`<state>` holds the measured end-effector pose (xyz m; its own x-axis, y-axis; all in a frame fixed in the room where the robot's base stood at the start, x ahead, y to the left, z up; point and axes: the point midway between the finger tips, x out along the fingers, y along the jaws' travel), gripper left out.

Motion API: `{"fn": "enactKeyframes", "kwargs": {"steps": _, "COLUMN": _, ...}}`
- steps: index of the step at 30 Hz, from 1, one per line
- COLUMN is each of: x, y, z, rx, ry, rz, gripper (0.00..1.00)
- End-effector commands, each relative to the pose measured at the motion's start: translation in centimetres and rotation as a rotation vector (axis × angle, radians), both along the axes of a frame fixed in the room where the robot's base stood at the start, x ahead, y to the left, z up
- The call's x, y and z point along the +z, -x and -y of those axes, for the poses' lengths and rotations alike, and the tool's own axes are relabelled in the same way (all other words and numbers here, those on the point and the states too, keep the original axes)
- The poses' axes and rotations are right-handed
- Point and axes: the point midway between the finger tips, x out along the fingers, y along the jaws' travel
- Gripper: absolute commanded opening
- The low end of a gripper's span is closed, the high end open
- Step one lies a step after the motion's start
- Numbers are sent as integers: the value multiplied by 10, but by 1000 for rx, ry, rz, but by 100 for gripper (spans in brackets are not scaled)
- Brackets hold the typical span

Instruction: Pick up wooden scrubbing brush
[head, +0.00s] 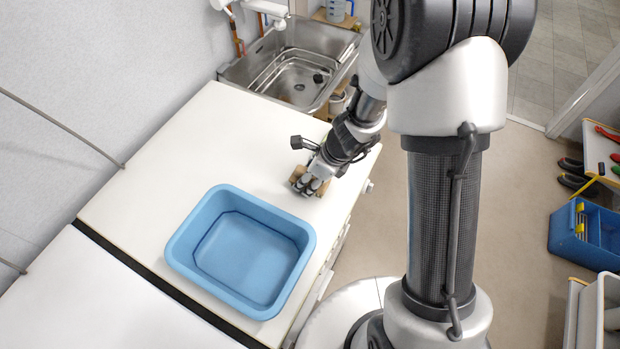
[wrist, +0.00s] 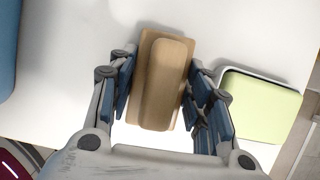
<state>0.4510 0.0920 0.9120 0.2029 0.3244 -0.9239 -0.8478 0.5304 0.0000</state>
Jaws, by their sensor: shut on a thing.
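The wooden scrubbing brush (wrist: 162,85) is a light brown block with a raised, rounded grip. In the wrist view it lies lengthwise between the blue-padded fingers of my gripper (wrist: 159,88), which is shut on its sides. In the head view the brush (head: 297,180) is partly hidden by my gripper (head: 311,184), at the right part of the white counter. It is at or just over the counter top; I cannot tell whether it touches. The brush's underside is hidden.
A blue basin (head: 182,245) stands on the counter nearby, front left of my gripper. A pale green, dark-edged item (wrist: 262,105) lies right of the brush in the wrist view, near the counter edge. A metal sink (head: 243,72) is behind. The counter's left part is clear.

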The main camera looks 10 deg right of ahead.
Motion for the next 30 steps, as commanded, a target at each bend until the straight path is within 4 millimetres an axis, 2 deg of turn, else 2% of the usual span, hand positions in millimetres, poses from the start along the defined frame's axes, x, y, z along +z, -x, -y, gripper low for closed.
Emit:
{"fn": "enactKeyframes", "kwargs": {"steps": 7, "x": 0, "y": 0, "z": 0, "rx": 0, "ry": 0, "rz": 0, "gripper": 19}}
{"fn": "enactKeyframes", "kwargs": {"steps": 14, "x": 1, "y": 0, "z": 0, "rx": 0, "ry": 0, "rz": 0, "gripper": 19}}
{"fn": "enactKeyframes", "kwargs": {"steps": 19, "x": 10, "y": 0, "z": 0, "rx": 1, "ry": 0, "rz": 2, "gripper": 19}}
{"fn": "enactKeyframes", "kwargs": {"steps": 25, "x": 39, "y": 0, "z": 0, "rx": 1, "ry": -1, "rz": 2, "gripper": 19}}
{"fn": "enactKeyframes", "kwargs": {"steps": 30, "x": 80, "y": -1, "z": 0, "rx": 1, "ry": 0, "rz": 3, "gripper": 19}}
